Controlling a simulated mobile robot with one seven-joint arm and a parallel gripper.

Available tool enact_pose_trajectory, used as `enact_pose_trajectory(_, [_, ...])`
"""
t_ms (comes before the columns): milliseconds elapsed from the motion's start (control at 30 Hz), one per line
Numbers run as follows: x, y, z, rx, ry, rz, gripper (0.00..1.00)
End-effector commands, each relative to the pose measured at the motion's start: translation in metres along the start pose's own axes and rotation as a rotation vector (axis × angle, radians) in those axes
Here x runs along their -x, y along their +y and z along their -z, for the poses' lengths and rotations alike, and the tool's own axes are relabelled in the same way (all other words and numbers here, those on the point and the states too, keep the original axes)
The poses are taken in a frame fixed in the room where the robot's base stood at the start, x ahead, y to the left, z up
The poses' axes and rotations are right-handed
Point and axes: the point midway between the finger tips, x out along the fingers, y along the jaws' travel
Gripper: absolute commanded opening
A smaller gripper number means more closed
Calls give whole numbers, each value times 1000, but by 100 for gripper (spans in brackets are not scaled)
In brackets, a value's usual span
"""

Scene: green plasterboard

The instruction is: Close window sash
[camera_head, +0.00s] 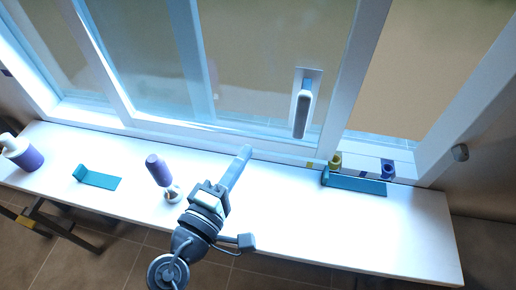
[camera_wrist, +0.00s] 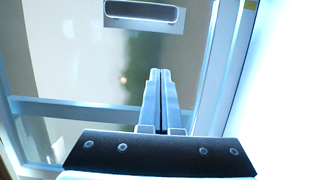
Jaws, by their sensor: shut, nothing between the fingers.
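The white-framed window sash (camera_head: 352,70) stands upright behind the white sill. Its glass carries a pale vertical handle (camera_head: 302,112) near the right stile. An open gap shows between the sash's right stile and the right window jamb (camera_head: 470,110). My gripper (camera_head: 245,150) is shut and empty, with its tips close to the sash's lower rail, left of the handle. I cannot tell whether the tips touch the rail. In the wrist view my shut fingers (camera_wrist: 160,74) point towards the glass, with the handle (camera_wrist: 143,12) at the top and a sash frame member (camera_wrist: 218,70) to the right.
The white sill (camera_head: 270,215) holds a purple-and-white bottle (camera_head: 22,152), a teal bracket (camera_head: 98,178), a purple bottle (camera_head: 158,170), and another teal bracket (camera_head: 355,184). A yellow piece (camera_head: 335,161) and a blue piece (camera_head: 388,168) sit by the gap. The sill's front middle is mostly bare.

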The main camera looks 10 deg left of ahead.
Motion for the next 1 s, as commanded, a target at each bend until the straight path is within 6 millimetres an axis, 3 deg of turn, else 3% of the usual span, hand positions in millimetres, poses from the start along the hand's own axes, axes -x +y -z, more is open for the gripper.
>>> enact_pose_trajectory(400, [-87, 5, -1, -5, -3, -1, 0])
enact_pose_trajectory(500, [-87, 4, -21, -3, -5, 3, 0])
enact_pose_trajectory(667, [-91, 2, -35, -4, -2, 1, 0])
enact_pose_trajectory(1000, [-92, 1, -40, -6, 0, 0, 0])
